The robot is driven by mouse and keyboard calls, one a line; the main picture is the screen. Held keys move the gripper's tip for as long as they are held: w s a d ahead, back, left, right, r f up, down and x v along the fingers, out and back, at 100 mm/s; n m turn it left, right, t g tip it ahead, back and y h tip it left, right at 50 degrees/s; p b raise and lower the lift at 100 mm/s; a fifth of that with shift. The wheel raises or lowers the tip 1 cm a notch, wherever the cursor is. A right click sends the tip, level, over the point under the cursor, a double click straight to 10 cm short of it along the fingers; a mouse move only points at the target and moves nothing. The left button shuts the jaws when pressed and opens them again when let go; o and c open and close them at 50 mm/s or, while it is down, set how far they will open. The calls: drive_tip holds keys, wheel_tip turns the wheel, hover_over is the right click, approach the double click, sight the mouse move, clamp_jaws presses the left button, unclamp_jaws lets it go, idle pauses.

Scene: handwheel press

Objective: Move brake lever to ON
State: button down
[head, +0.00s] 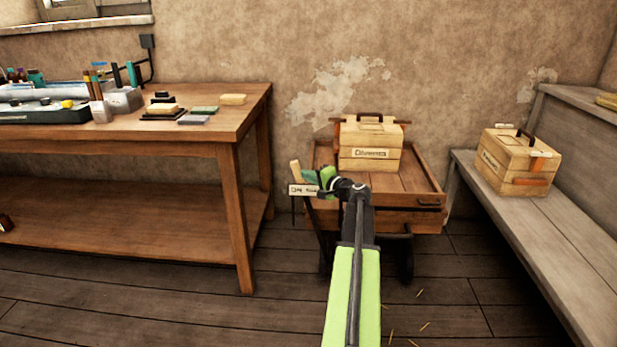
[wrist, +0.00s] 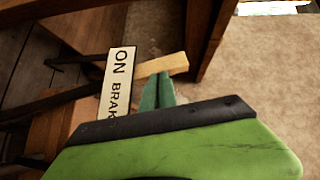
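The brake lever's pale wooden handle (head: 295,171) stands at the front left corner of the wooden cart, just above a white sign (head: 303,190) partly covered by my gripper. In the wrist view the handle (wrist: 172,65) lies across the tips of my teal fingers, and the sign (wrist: 118,75) reads "ON BRAK", its end hidden. My gripper (head: 311,177) points left at the handle, right at it or very close. The fingers (wrist: 156,88) look close together in the wrist view; whether they touch or grip the handle cannot be told. The lever's lower part is mostly hidden.
The wooden cart (head: 425,215) carries a labelled wooden box (head: 370,158). A workbench (head: 225,128) with tools and blocks stands at left, its leg near the lever. A grey bench (head: 520,225) with another box (head: 515,165) is at right. Floor shows between them.

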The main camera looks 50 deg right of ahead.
drive_tip(key=s+r+p, duration=0.2)
drive_tip(key=s+r, duration=0.1)
drive_tip(key=s, duration=0.9)
drive_tip(key=shift+s+d+p, duration=0.35)
drive_tip(key=shift+s, duration=0.05)
